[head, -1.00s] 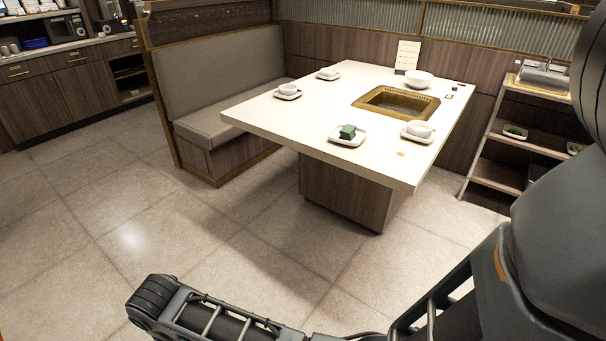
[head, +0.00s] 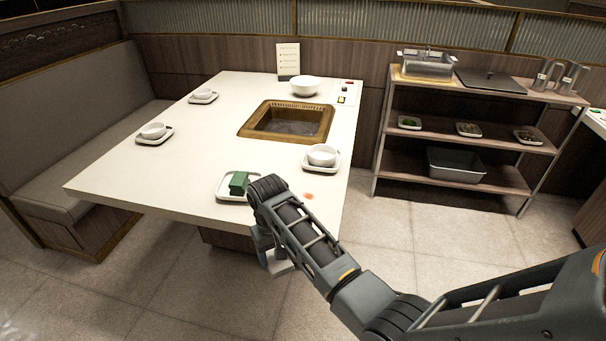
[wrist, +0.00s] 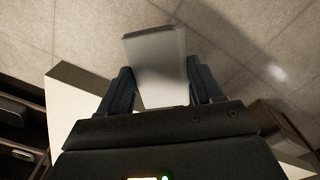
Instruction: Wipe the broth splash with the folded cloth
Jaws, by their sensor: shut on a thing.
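The broth splash (head: 308,196) is a small orange-red spot on the white table (head: 180,165), near its right front edge and beside a saucer with a bowl. My gripper (head: 266,247) hangs in front of the table's near edge, left of the splash in the picture and apart from it. In the wrist view my gripper (wrist: 163,70) is shut on a flat pale grey piece, which I take for the folded cloth (wrist: 156,62). The cloth's lower part also shows in the head view (head: 281,267), below my wrist. Floor shows behind it.
A green block (head: 239,182) sits on a white dish (head: 228,195) close to my arm. A white bowl (head: 322,154) stands on a saucer behind the splash. A brass grill well (head: 288,122) lies further back. A shelf rack (head: 462,150) stands at the right.

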